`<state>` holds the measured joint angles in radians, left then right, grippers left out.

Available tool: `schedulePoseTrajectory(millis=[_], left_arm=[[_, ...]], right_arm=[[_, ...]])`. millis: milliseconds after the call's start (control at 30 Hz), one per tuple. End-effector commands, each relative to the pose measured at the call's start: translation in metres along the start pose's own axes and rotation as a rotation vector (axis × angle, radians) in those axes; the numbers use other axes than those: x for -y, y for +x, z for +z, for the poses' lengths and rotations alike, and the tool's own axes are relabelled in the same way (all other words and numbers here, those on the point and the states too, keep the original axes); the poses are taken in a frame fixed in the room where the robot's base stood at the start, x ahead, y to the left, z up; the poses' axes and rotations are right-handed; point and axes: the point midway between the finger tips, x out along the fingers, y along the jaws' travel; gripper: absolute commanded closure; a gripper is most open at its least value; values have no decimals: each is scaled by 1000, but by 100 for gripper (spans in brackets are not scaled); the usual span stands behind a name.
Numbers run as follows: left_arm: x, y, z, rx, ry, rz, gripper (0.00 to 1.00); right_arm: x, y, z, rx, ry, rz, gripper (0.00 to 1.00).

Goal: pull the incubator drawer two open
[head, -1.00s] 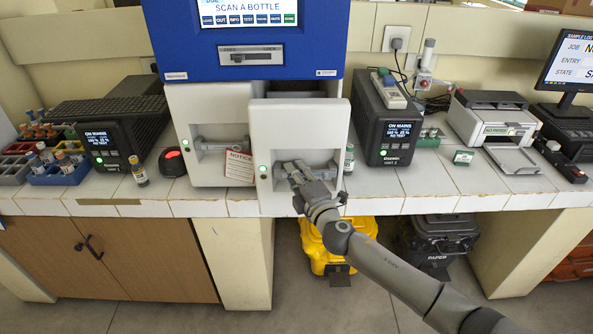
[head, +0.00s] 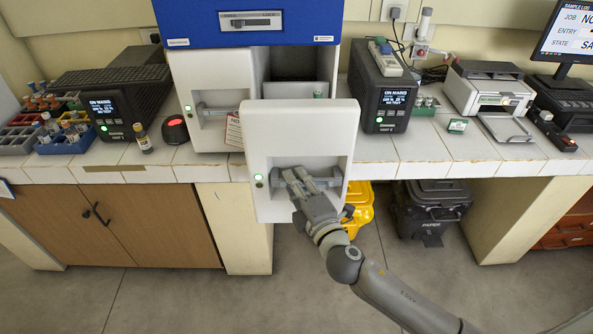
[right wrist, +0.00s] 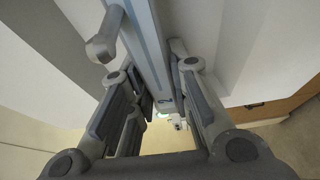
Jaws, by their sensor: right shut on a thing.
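The incubator (head: 215,25) is a blue-topped white cabinet on the counter. Its right-hand white drawer (head: 301,122) stands well out from the body, and a dark opening shows behind its front panel. My right gripper (head: 298,178) is shut on the grey bar handle (head: 326,184) in the recess of that front. In the right wrist view the handle bar (right wrist: 150,50) runs between the fingers. The left drawer (head: 212,85) is closed, with its own bar handle. A green light (head: 258,177) shows on the pulled drawer's front. My left gripper is not in view.
A notice tag (head: 234,130) hangs beside the pulled drawer. A dark unit (head: 384,90) and a printer (head: 490,90) stand to the right. A yellow bin (head: 361,208) and a black bin (head: 433,210) are under the counter. The floor in front is clear.

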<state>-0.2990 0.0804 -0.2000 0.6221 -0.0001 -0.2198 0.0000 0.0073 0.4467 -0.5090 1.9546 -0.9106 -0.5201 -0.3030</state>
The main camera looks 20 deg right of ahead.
Motion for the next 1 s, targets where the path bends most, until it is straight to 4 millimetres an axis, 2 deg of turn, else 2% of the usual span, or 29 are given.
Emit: schedulePoseTrajectory(millis=[267, 700, 733, 900, 1000], left_arm=[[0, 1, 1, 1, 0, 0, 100], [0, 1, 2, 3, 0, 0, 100], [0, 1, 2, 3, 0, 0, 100], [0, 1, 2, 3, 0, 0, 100], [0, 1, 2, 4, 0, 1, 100]], right_arm=[[2, -16, -7, 0, 1, -3, 100], [1, -18, -7, 0, 0, -2, 100], [1, -18, -7, 0, 0, -2, 79], [1, -18, -7, 0, 0, -1, 59], [0, -17, -7, 0, 0, -1, 59]])
